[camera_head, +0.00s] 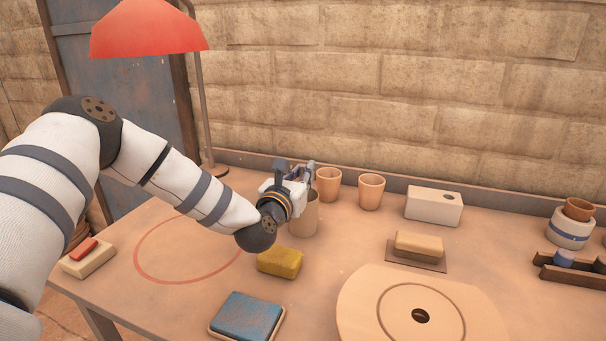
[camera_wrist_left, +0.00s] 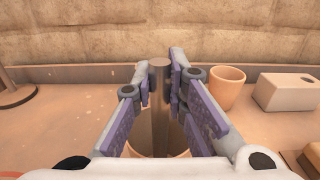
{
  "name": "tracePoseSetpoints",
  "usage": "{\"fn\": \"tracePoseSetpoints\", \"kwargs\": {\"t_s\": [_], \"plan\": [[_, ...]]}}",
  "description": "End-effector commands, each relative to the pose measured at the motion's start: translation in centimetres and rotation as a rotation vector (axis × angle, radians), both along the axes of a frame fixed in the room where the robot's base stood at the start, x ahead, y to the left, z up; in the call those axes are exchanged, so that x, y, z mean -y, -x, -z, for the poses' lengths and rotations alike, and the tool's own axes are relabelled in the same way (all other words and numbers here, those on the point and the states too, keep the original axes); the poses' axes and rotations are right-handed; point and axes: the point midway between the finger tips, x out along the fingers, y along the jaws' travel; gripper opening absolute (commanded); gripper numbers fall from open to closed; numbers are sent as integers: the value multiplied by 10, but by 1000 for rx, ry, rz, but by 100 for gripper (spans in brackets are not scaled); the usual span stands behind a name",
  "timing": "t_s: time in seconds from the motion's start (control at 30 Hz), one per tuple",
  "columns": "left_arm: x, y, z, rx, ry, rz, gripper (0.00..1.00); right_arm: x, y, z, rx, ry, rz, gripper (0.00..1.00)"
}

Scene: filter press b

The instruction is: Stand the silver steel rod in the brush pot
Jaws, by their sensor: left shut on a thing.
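My left gripper (camera_head: 301,174) is above a tan clay pot (camera_head: 304,217), which I take for the brush pot. In the left wrist view its two fingers (camera_wrist_left: 160,82) are shut on the silver steel rod (camera_wrist_left: 159,108), which stands about upright between them. The rod's lower part runs down toward the mouth of the pot (camera_wrist_left: 183,150) below. Its lower end is hidden, so I cannot tell how deep it is or whether it touches the pot. My right gripper is not in view.
Two more clay cups (camera_head: 328,186) (camera_head: 370,193) stand just behind and right. A white block with a hole (camera_head: 433,206) is farther right. A yellow sponge (camera_head: 280,262) lies in front of the pot. A red lamp (camera_head: 150,28) stands at the back left.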

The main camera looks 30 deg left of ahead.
Motion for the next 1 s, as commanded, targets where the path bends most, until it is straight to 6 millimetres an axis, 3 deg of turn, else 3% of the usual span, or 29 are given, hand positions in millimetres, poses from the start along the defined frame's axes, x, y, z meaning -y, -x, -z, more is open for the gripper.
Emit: {"fn": "tracePoseSetpoints", "kwargs": {"t_s": [0.1, 0.13, 0.2, 0.23, 0.57, 0.67, 1.0], "plan": [[0, 0, 4, -1, -1, 0, 0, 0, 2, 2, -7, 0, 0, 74], [0, 0, 5, -2, -1, 0, 15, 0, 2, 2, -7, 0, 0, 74], [0, 0, 3, 0, -1, 0, 31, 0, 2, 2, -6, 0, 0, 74], [0, 0, 3, 0, -1, 0, 33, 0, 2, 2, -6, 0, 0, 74], [0, 0, -5, 5, -1, 0, 33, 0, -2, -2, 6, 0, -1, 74], [4, 16, -3, 2, 3, 0, 33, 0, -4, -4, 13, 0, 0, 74], [24, 98, -3, 1, 2, 1, 33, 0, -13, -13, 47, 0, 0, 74]]}}
